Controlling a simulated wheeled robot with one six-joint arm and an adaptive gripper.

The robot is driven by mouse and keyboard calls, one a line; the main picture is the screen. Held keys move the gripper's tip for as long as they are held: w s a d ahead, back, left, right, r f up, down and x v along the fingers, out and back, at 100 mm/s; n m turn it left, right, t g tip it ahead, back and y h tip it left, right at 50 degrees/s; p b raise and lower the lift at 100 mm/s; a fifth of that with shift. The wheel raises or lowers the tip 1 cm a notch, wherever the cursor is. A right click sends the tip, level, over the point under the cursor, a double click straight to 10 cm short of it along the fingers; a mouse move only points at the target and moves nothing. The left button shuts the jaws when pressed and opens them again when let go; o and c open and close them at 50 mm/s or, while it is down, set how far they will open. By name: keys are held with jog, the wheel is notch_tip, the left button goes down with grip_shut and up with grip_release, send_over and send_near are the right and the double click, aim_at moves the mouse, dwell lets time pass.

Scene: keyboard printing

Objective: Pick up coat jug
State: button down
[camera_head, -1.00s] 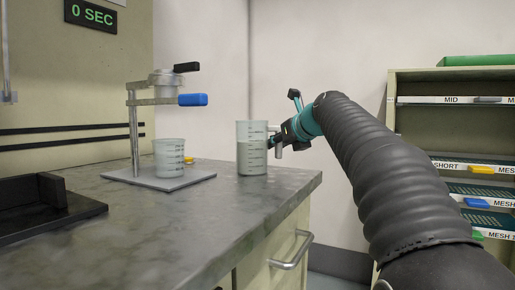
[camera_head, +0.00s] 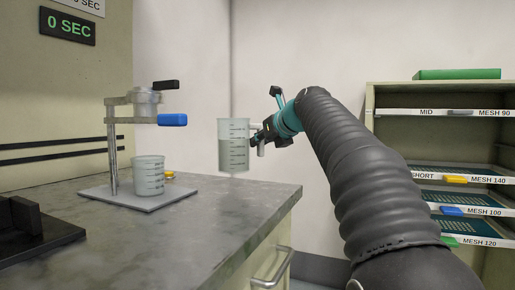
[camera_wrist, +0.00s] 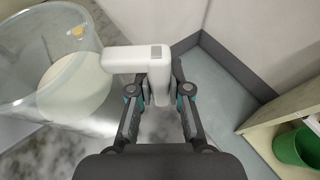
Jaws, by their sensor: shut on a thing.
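The jug (camera_head: 233,148) is a tall translucent cup with dark measuring marks, pale contents and a white handle on its right side. It is upright and held a little above the grey counter, near its right end. My gripper (camera_head: 259,140) is at the jug's right side, shut on the handle. In the wrist view, the fingers (camera_wrist: 160,95) grip the white handle (camera_wrist: 150,62) from both sides. The round jug body (camera_wrist: 45,65) fills the left of that view, partly cut off by the frame.
A metal stand with a blue lever (camera_head: 172,120) and a smaller measuring cup (camera_head: 149,176) on its base plate occupy the counter (camera_head: 225,205) to the left. A shelf with mesh trays (camera_head: 455,175) stands at right. A green bin (camera_wrist: 298,148) shows in the wrist view.

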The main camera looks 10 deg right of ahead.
jog(key=s+d+r+p, duration=0.3)
jog(key=s+d+r, duration=0.2)
jog(key=d, duration=0.5)
jog(key=shift+d+r, duration=0.15)
jog(key=shift+r, duration=0.55)
